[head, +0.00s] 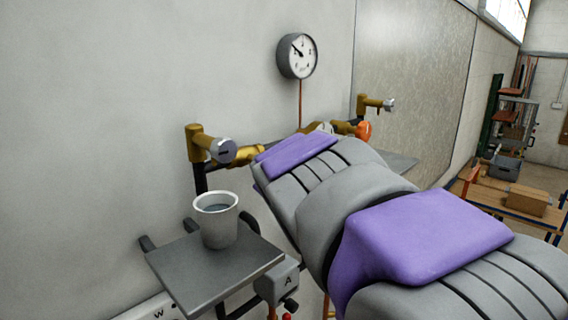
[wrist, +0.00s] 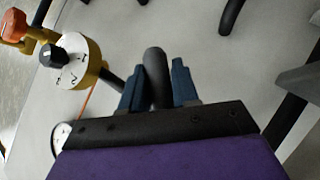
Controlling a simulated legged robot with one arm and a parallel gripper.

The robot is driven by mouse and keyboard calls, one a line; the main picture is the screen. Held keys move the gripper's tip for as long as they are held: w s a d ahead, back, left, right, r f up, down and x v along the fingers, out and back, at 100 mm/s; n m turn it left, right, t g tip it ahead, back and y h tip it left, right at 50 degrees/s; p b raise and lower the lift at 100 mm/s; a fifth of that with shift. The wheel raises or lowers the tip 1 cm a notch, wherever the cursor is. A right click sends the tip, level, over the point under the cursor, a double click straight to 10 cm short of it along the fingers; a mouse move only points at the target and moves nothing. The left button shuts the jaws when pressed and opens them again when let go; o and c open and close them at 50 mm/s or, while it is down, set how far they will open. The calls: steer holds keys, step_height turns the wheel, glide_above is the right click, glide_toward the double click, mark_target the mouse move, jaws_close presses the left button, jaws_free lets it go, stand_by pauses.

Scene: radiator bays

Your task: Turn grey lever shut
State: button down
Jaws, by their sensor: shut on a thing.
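My gripper (wrist: 158,66) shows in the wrist view, with two dark blue fingers on either side of a dark grey, round-ended bar. This bar looks like the grey lever (wrist: 154,56), and the fingers are shut on it. The lever's tip sticks out a little beyond the fingertips. Its pivot and lower part are hidden by the gripper body, so I cannot tell its full angle. In the head view my arm hides both the gripper and the lever.
A brass valve with a numbered white dial and black knob (wrist: 52,56) and an orange handle (wrist: 14,25) are close by. A pressure gauge (head: 297,56) hangs on the wall. A grey cup (head: 216,220) stands on a dark shelf (head: 205,280) left of my arm.

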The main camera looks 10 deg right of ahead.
steer(key=shift+s+a+f+m+g+y+p, duration=0.15)
steer(key=shift+s+a+m+g+y+p, duration=0.2)
steer(key=shift+m+g+y, duration=0.2)
steer(key=shift+s+a+f+m+g+y+p, duration=0.1)
steer(key=shift+s+a+m+g+y, duration=0.1)
steer(key=shift+a+m+g+y, duration=0.35)
steer(key=shift+s+a+m+g+y, duration=0.25)
steer(key=shift+g+y, duration=0.25)
steer(key=shift+y, duration=0.05)
steer(key=shift+s+a+m+g+y, duration=0.2)
steer(key=shift+a+m+g+y, duration=0.05)
steer(key=shift+g+y, duration=0.3)
steer(key=c, duration=1.2)
jaws_free()
steer(key=shift+o, duration=1.2)
steer(key=shift+a+f, duration=0.15)
steer(key=shift+a, duration=0.1)
steer(key=shift+a+f, duration=0.1)
